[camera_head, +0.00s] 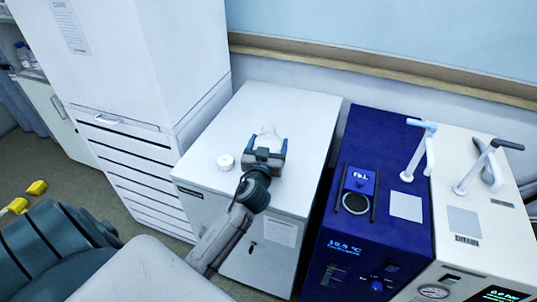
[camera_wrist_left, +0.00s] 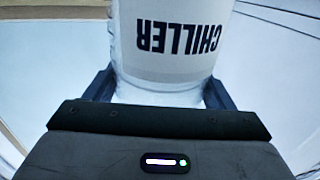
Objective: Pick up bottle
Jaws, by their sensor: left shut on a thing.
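A white bottle (camera_head: 268,134) is at the top of the white cabinet (camera_head: 300,112), toward its middle. My left gripper (camera_head: 266,147) is shut on it, with one dark finger on each side. In the left wrist view the bottle (camera_wrist_left: 178,75) fills the space between the fingers of my left gripper (camera_wrist_left: 160,90), and its label reads CHILLER, upside down. The bottle's base is hidden behind the gripper, so I cannot tell whether it touches the cabinet top. My right gripper is not in view.
A tall white unit (camera_head: 180,60) stands close on the left. A blue machine (camera_head: 385,170) and a cream machine (camera_head: 490,215) with raised spouts stand on the right.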

